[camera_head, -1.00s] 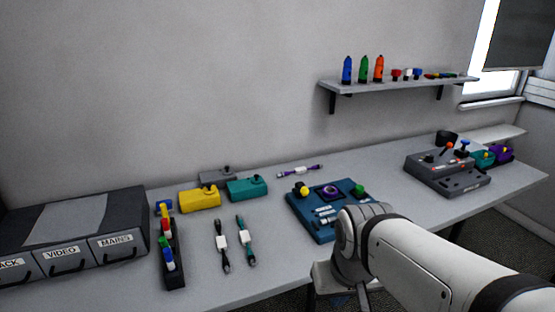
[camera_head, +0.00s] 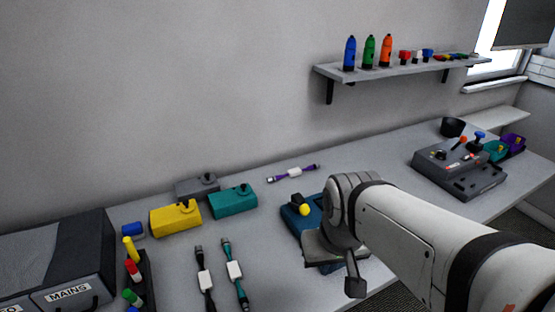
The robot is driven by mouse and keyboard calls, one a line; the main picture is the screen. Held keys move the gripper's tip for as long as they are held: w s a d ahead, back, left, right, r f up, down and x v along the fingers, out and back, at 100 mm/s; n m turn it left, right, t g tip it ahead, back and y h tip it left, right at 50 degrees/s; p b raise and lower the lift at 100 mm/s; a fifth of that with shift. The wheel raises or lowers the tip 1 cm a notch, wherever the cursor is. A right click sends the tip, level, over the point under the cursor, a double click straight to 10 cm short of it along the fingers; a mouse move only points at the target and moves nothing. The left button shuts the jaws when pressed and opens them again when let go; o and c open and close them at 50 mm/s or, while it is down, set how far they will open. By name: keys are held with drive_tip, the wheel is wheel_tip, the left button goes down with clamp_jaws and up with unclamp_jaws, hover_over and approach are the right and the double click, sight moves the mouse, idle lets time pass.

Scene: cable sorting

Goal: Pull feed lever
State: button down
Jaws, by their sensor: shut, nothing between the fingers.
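A dark grey control box (camera_head: 460,180) stands on the table at the right. An upright lever with a red-orange knob (camera_head: 463,140) and one with a blue knob (camera_head: 480,135) rise at its back; small labels on its face are too small to read, so I cannot tell which is the feed lever. My gripper (camera_head: 355,284) hangs at the end of my white arm, low in the middle of the picture, in front of the blue device. It is shut and empty, well left of the control box and apart from it.
Yellow (camera_head: 175,218) and teal (camera_head: 233,202) boxes, cables and a drawer unit (camera_head: 60,262) lie left. Teal and purple bins (camera_head: 513,143) and a dark cup (camera_head: 453,127) stand by the control box.

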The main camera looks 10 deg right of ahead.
drive_tip(key=w+r+n+g+p, duration=0.2)
drive_tip(key=w+r+n+p, duration=0.3)
drive_tip(key=w+r+n, duration=0.4)
wheel_tip(320, 180, up, 3)
drive_tip(key=n+g+p, duration=0.2)
drive_tip(key=n+p, duration=0.3)
drive_tip(key=n, duration=0.8)
hover_over(304, 205)
drive_tip(key=w+a, duration=0.1)
drive_tip(key=w, duration=0.1)
drive_tip(key=shift+w+a+r+h, duration=0.1)
drive_tip(key=shift+w+r+h, duration=0.1)
drive_tip(key=shift+h, duration=0.2)
drive_tip(key=shift+f, duration=0.15)
drive_tip(key=f, duration=0.4)
drive_tip(key=s+f+p, duration=0.1)
drive_tip(key=f, duration=0.4)
drive_tip(key=s+d+f, duration=0.1)
drive_tip(key=f, duration=0.3)
drive_tip(key=shift+f+p, duration=0.2)
drive_tip(key=shift+p, duration=0.15)
drive_tip(key=shift+f, duration=0.15)
